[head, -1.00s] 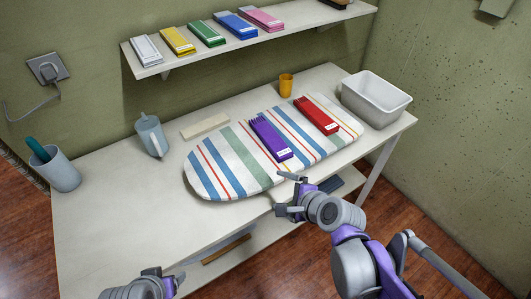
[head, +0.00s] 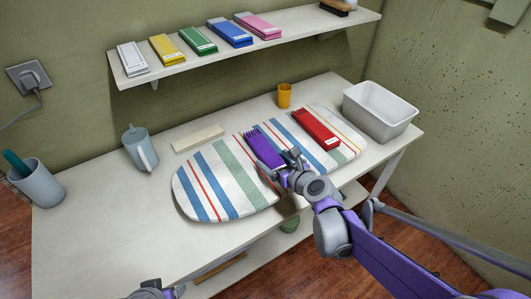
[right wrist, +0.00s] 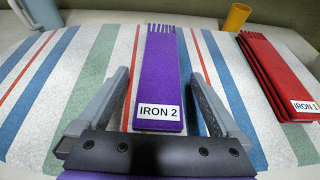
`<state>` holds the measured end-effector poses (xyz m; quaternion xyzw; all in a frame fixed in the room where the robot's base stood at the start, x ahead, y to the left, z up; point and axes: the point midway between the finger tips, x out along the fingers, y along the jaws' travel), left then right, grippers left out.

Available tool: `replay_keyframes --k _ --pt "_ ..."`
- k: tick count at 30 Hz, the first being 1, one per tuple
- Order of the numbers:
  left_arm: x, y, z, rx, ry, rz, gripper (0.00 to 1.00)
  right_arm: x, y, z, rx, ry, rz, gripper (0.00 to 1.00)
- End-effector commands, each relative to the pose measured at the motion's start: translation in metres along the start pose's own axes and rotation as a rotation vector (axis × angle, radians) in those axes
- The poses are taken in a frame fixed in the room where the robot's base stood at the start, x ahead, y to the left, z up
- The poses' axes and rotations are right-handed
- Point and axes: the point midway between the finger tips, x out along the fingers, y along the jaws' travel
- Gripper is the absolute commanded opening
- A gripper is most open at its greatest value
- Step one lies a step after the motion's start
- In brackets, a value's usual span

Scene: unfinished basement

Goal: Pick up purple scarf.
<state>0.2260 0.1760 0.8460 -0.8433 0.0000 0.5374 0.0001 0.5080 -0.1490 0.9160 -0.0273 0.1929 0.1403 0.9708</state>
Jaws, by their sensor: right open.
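The purple scarf (head: 262,146) lies folded flat on the striped ironing board (head: 215,190), with its fringe toward the wall. In the right wrist view the purple scarf (right wrist: 160,75) carries a white label reading "IRON 2". My right gripper (head: 284,161) is at the scarf's near end. In the right wrist view its two open fingers (right wrist: 160,95) stand on either side of the scarf's labelled end, apart from it. Only the top of my left arm (head: 155,290) shows at the bottom edge; its fingers are not clearly visible.
A folded red scarf (head: 317,128) labelled "IRON 1" lies to the right on the board. Behind are an orange cup (head: 284,95) and a white bin (head: 380,110). A watering can (head: 140,148) stands left. Several folded scarves lie on the shelf (head: 180,70) above.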

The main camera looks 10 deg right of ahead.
Motion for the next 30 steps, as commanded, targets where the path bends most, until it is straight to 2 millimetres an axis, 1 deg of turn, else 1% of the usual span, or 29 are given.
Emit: replay_keyframes --k 3,8,11,17,20,24,29,30 --pt "0.001 0.000 0.001 0.000 0.000 0.000 0.67 0.020 -0.001 0.000 -0.001 0.000 0.001 1.00" --pt "0.002 0.000 0.001 0.000 -0.001 0.000 0.67 0.039 0.000 0.000 -0.001 0.000 0.002 1.00" --pt "0.002 0.000 0.001 0.000 -0.001 0.000 0.67 0.043 0.000 0.000 -0.001 0.000 0.001 1.00" --pt "0.002 0.000 0.001 0.000 -0.001 0.000 0.67 0.043 -0.001 0.000 -0.001 0.000 0.000 1.00" --pt "0.002 0.000 0.001 0.000 -0.001 0.000 0.67 0.043 -0.001 0.000 -0.001 0.000 0.000 0.84" --pt "0.002 0.000 0.001 0.000 -0.001 0.000 0.67 0.043 -0.001 0.000 -0.001 0.000 0.000 0.59" --pt "0.002 0.000 0.001 0.000 -0.001 0.000 0.67 0.043 -0.001 0.000 -0.001 0.000 0.000 0.30" --pt "0.002 0.000 0.001 0.000 -0.001 0.000 0.67 0.043 -0.001 0.000 -0.001 0.000 0.000 0.23"
